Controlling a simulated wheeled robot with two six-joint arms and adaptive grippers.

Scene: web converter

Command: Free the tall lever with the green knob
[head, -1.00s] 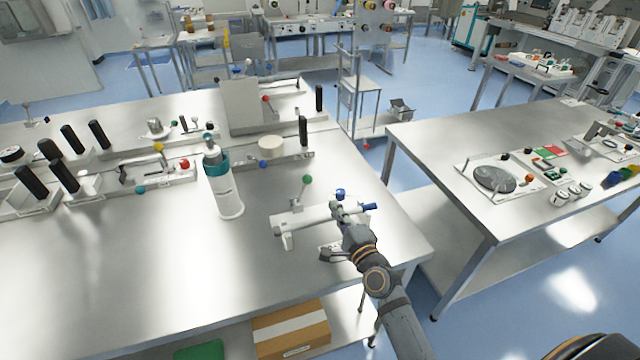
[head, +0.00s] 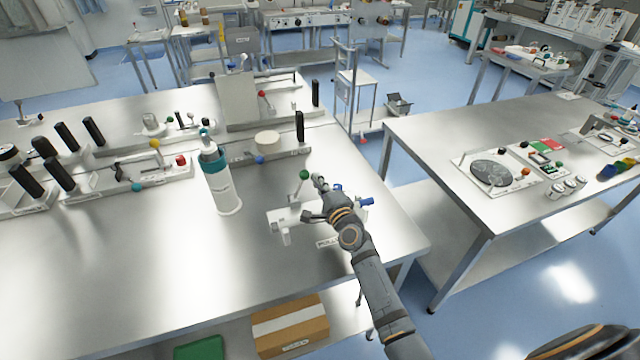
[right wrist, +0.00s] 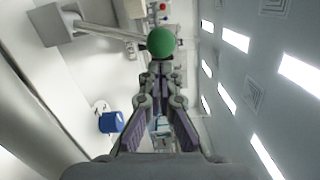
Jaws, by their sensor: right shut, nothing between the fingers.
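The green knob (head: 304,174) tops a tall thin lever (head: 298,187) that rises from a white fixture (head: 281,224) on the metal table. My right gripper (head: 318,182) is shut and empty, just right of the knob in the head view. In the right wrist view the knob (right wrist: 161,42) appears right beyond the shut fingertips (right wrist: 160,68); I cannot tell whether they touch. A blue part (head: 367,202) is at the fixture's right end, and a blue knob (right wrist: 112,122) shows in the right wrist view. My arm hides part of the fixture. My left gripper is not in view.
A white and teal bottle (head: 222,180) stands left of the fixture. Other lever fixtures with black handles (head: 60,174) line the table's left and back. A second table (head: 440,160) stands right across a gap. The table front is clear.

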